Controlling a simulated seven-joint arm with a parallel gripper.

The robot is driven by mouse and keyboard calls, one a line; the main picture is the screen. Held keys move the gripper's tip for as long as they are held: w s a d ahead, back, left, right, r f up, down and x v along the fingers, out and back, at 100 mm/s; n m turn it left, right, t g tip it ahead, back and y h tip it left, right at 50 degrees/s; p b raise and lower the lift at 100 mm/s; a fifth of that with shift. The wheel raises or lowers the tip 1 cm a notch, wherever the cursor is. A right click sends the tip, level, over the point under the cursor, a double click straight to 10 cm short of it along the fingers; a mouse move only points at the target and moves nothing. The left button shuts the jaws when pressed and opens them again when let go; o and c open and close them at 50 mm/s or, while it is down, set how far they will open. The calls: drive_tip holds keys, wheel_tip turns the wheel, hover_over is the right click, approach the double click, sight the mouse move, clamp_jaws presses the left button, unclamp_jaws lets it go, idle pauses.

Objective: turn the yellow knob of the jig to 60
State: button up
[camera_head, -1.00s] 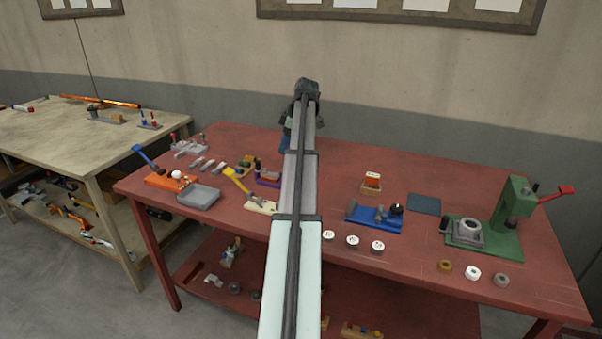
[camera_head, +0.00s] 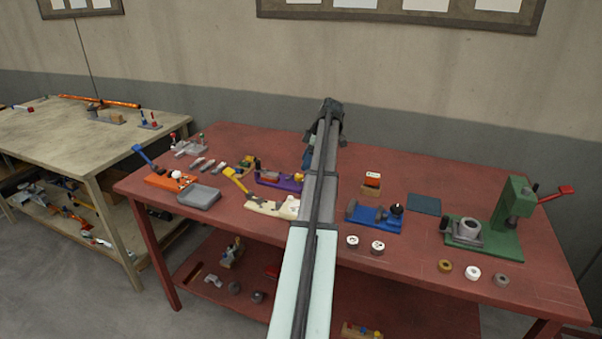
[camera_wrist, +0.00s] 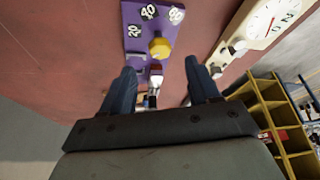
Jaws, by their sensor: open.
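The purple jig (camera_wrist: 133,52) is at the top middle of the wrist view. Its yellow knob (camera_wrist: 160,47) stands on it, below white number tags. One tag reads 20 (camera_wrist: 135,31), one 40 (camera_wrist: 150,12); the third (camera_wrist: 176,14) looks like 60 but is hard to read. My gripper (camera_wrist: 161,82) is open, its two dark blue fingers apart. The knob appears beyond the fingertips, between their lines, untouched. In the head view the purple jig (camera_head: 284,182) lies just left of my arm; my fingers are hidden there.
A cream jig with a dial (camera_wrist: 268,22) is beside the purple one in the wrist view. The red table (camera_head: 420,283) also holds a blue fixture (camera_head: 378,220), a green press (camera_head: 512,205), a grey tray (camera_head: 198,196) and an orange fixture (camera_head: 165,181).

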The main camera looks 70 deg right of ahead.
sight(299, 175)
drive_tip(key=shift+x, duration=3)
drive_tip(key=c, duration=1)
